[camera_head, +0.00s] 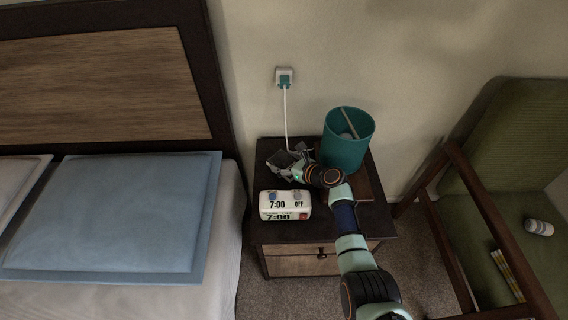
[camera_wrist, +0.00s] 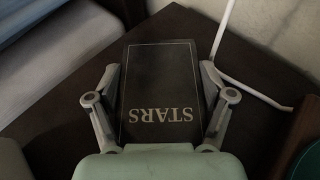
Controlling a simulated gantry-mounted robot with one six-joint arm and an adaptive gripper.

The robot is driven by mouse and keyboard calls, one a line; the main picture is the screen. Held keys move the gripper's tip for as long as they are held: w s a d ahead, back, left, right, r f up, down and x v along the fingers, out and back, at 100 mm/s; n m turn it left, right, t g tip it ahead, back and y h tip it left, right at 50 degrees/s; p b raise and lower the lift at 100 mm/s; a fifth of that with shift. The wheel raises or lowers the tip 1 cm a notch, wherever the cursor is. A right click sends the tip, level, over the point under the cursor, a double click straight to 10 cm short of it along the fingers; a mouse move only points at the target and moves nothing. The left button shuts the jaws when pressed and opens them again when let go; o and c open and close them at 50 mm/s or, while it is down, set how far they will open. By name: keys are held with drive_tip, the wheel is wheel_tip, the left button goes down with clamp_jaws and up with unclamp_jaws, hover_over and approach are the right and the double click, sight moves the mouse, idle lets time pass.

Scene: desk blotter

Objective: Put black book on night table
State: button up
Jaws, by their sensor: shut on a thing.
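The black book (camera_wrist: 160,82), with "STARS" on its cover, lies between the two fingers of my gripper (camera_wrist: 160,75) in the wrist view. My gripper is shut on the book's two long sides. The night table (camera_wrist: 70,90) shows beneath the book; whether they touch I cannot tell. In the head view, my gripper (camera_head: 286,165) is over the back left part of the night table (camera_head: 277,231), behind the alarm clock. The book is hardly distinguishable there.
A white alarm clock (camera_head: 285,205) stands at the front left of the table. A teal lamp (camera_head: 346,143) stands at the back right, close to my arm. The bed (camera_head: 215,245) is at left, a green chair (camera_head: 520,140) at right.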

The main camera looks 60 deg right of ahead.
drive_tip(key=shift+f, duration=0.2)
drive_tip(key=o, duration=1.2)
drive_tip(key=shift+o, duration=0.2)
drive_tip(key=shift+r, duration=0.25)
drive_tip(key=p+v, duration=0.5)
drive_tip(key=v, duration=0.2)
drive_tip(key=shift+r, duration=0.1)
drive_tip(key=shift+s+a, duration=0.1)
drive_tip(key=shift+s, duration=0.15)
